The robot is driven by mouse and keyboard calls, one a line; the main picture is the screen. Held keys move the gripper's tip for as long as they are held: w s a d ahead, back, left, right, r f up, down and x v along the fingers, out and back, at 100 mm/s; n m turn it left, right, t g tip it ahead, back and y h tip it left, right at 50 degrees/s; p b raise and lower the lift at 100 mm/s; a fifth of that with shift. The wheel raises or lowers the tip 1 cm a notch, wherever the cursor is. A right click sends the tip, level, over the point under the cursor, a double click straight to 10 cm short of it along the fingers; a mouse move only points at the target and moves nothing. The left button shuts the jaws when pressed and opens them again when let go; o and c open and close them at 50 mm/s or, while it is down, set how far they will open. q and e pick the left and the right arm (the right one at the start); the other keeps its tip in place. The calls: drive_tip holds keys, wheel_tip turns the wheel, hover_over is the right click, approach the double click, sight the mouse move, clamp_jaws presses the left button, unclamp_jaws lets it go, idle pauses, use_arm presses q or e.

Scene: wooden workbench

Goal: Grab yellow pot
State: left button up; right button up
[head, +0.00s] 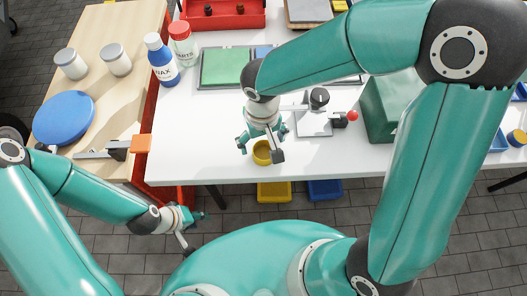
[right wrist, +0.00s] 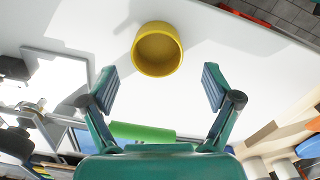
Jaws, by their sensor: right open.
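The yellow pot (head: 262,153) stands on the white tabletop near its front edge. In the right wrist view the pot (right wrist: 157,49) shows its round open rim and hollow inside, just beyond and between the two fingers. My right gripper (head: 264,143) is over the pot in the head view, pointing down. In the right wrist view my right gripper (right wrist: 158,88) is open, with a finger on each side and nothing between the pads. My left gripper (head: 193,230) hangs low at the left, off the table's front edge, away from the pot; its fingers are small and their opening is unclear.
A green board (head: 225,68), a blue WAX bottle (head: 161,60) and a clear PARTS jar (head: 183,44) stand behind. A dark green box (head: 385,105) and a grey device with a red knob (head: 315,122) are to the right. White table left of the pot is clear.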

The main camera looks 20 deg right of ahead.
sight(263, 154)
wheel_tip(263, 154, down, 5)
drive_tip(key=shift+d+f, duration=0.1)
drive_tip(key=shift+d, duration=0.05)
drive_tip(key=c, duration=1)
